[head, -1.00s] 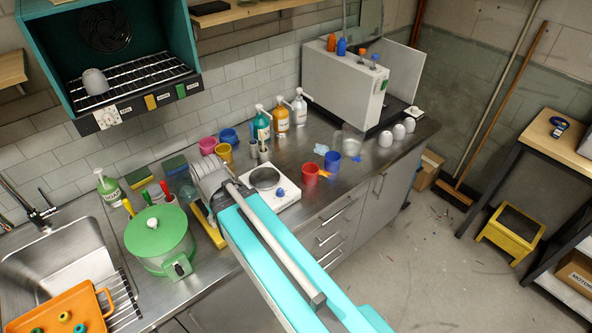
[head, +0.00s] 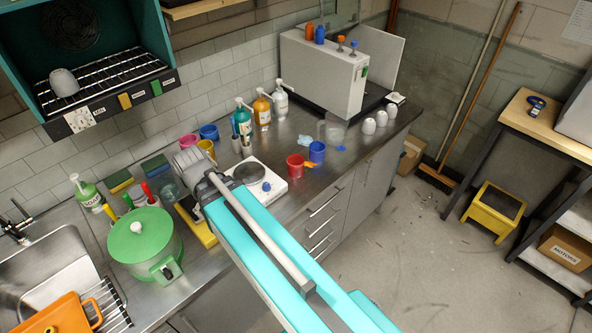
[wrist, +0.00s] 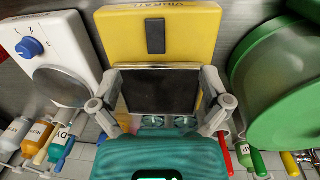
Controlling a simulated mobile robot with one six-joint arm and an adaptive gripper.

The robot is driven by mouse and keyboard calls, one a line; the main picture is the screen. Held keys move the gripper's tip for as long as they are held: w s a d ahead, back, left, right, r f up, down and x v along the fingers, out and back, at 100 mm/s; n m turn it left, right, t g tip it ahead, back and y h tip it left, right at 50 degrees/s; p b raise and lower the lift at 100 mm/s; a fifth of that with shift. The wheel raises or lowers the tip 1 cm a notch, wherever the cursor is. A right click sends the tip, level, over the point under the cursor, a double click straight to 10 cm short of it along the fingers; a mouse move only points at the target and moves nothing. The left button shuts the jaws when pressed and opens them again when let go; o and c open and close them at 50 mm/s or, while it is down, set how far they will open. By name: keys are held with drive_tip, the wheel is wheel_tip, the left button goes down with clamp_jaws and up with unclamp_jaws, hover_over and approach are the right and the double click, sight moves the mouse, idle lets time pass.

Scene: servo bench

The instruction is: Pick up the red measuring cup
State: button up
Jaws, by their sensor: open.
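The red measuring cup (head: 295,165) stands on the steel counter in the head view, right of the white hot plate and just left of a blue cup (head: 317,152). An orange piece (head: 309,165) sticks out beside it. I do not make out the red cup in the wrist view. My gripper (head: 188,160) is left of the red cup, between the hot plate and the green pot. In the wrist view my gripper (wrist: 157,85) has its fingers spread apart, with a yellow device with a dark plate (wrist: 157,30) beyond them. Nothing is held.
The white hot plate (head: 268,186) and green lidded pot (head: 143,240) flank the gripper. Pump bottles (head: 262,112) and pink, yellow and blue cups stand behind. A large grey machine (head: 322,75) and several white cups (head: 368,126) are farther right. Bare counter lies in front of the red cup.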

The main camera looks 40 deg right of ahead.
drive_tip(key=w+d+f+n+g+h+b, duration=0.1)
drive_tip(key=w+d+n+h+b, duration=0.1)
drive_tip(key=d, duration=0.2)
drive_tip(key=w+d+f+n+g+h+b, duration=0.1)
drive_tip(key=w+d+f+n+h+b, duration=0.1)
drive_tip(key=d, duration=0.3)
drive_tip(key=w+d+f+n+h+b, duration=0.1)
drive_tip(key=w+d+n+h+b, duration=0.1)
drive_tip(key=d, duration=0.3)
drive_tip(key=shift+w+d+f+g+b, duration=0.15)
drive_tip(key=shift+w+g+b, duration=0.2)
drive_tip(key=shift+b, duration=0.35)
drive_tip(key=w+d+n+g+h+b, duration=0.1)
drive_tip(key=d, duration=0.2)
drive_tip(key=w+d+r+n+g+h+b, duration=0.1)
drive_tip(key=d+n+h+b, duration=0.1)
drive_tip(key=d, duration=0.1)
drive_tip(key=w+d+n+g+h+b, duration=0.1)
drive_tip(key=d+b, duration=0.1)
drive_tip(key=d, duration=0.2)
drive_tip(key=shift+w+r+g, duration=0.1)
drive_tip(key=shift+r+g, duration=0.2)
drive_tip(key=shift+g, duration=0.05)
drive_tip(key=shift+d+r+n+g+h+b, duration=0.25)
drive_tip(key=shift+n+g+h+b, duration=0.05)
drive_tip(key=shift+n+h, duration=0.1)
drive_tip(key=shift+d, duration=0.1)
